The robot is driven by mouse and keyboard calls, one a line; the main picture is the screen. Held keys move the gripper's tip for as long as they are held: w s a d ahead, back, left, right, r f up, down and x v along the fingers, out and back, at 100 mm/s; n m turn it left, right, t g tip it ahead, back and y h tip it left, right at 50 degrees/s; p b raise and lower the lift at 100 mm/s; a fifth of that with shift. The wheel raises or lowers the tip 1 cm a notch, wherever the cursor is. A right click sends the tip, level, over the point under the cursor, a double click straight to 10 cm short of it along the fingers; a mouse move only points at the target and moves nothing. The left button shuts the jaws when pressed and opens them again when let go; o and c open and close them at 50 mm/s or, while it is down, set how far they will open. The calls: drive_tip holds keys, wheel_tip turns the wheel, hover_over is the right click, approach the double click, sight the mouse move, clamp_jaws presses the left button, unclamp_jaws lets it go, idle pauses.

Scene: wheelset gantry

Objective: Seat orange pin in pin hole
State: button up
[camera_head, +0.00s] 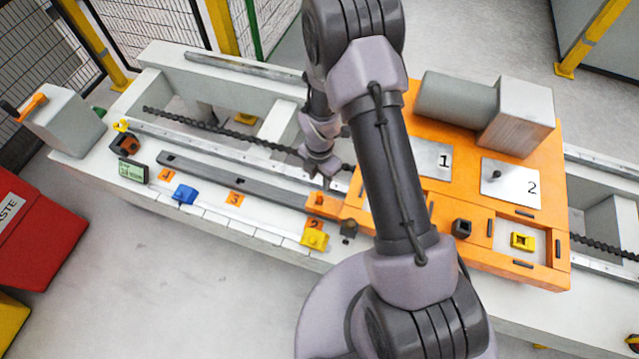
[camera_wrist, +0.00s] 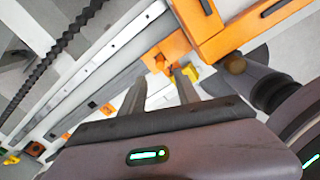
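My gripper (camera_head: 320,168) hangs over the rail side of the bench, just behind a small orange block (camera_head: 322,207) at the left edge of the orange carriage. In the wrist view my gripper's two fingers (camera_wrist: 160,82) stand apart, with nothing clearly held between them. My forearm hides part of the carriage in the head view.
The orange carriage (camera_head: 470,246) carries plates marked 1 and 2 and a grey block (camera_head: 516,118). A yellow block (camera_head: 314,239), a blue block (camera_head: 185,194) and a small display (camera_head: 133,171) line the bench's front. A dark chain (camera_head: 222,134) runs along the bench.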

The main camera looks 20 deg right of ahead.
wheel_tip(320, 180, up, 26)
drive_tip(key=s+a+m+t, duration=0.1)
drive_tip(key=s+m+t, duration=0.2)
drive_tip(key=m, duration=0.9)
drive_tip(key=s+a+r+m+t+y, duration=0.2)
drive_tip(key=s+a+r+m, duration=0.1)
drive_tip(key=s+r+m, duration=1.1)
drive_tip(key=s+m, duration=0.2)
drive_tip(key=shift+m+t, duration=0.3)
drive_tip(key=shift+t, duration=0.1)
